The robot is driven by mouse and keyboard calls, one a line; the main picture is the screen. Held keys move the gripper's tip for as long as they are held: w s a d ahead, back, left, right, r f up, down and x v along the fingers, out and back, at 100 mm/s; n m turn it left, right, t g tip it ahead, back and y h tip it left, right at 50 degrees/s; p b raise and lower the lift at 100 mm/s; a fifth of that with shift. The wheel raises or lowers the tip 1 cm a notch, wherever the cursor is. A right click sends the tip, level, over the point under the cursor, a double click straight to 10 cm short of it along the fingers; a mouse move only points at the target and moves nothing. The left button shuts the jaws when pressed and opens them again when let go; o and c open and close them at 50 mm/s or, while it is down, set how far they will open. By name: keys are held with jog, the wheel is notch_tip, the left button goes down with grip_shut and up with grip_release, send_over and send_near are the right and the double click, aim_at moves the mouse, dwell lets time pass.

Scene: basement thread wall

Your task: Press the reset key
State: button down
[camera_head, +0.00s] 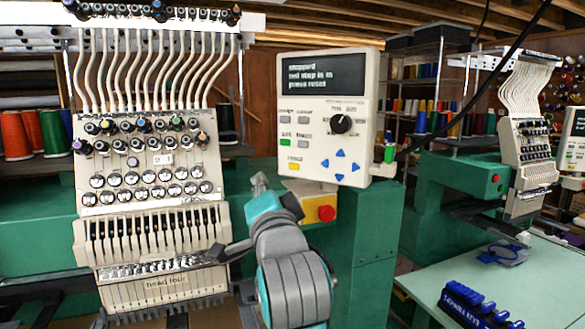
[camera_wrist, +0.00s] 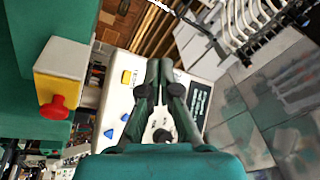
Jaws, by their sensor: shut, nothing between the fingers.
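The reset key (camera_head: 294,166) is a small yellow key at the lower left of a cream control panel (camera_head: 372,100). It also shows as the yellow key (camera_wrist: 127,77) in the wrist view, left of my fingers. My gripper (camera_head: 259,183) is shut and empty, left of and slightly below the key in the head view. In the wrist view my gripper (camera_wrist: 165,66) overlaps part of the panel. A gap shows between the fingertips and the key in both pictures; the depth between them is unclear. The panel's dark screen (camera_head: 320,75) carries white text including "press reset".
Grey and green keys (camera_head: 285,143), a black dial (camera_head: 341,124) and blue arrow keys (camera_head: 340,167) share the panel. A red button (camera_head: 326,213) on a yellow box sits below it. The embroidery head (camera_head: 150,210) stands close left of my arm.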

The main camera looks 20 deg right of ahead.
aim_at(294, 167)
jog(key=shift+d, duration=0.1)
jog(key=shift+w+d, duration=1.45)
jog(key=shift+d, duration=0.2)
jog(key=shift+w+d, duration=1.4)
jog(key=shift+d, duration=0.25)
jog(key=shift+w+d, duration=0.25)
jog(key=shift+d, duration=0.05)
jog(key=shift+w+d, duration=0.3)
jog(key=shift+d, duration=0.05)
jog(key=shift+s+a, duration=0.1)
dwell(0.4)
jog(key=shift+s+a, duration=0.5)
jog(key=shift+a, duration=0.05)
jog(key=shift+a, duration=0.1)
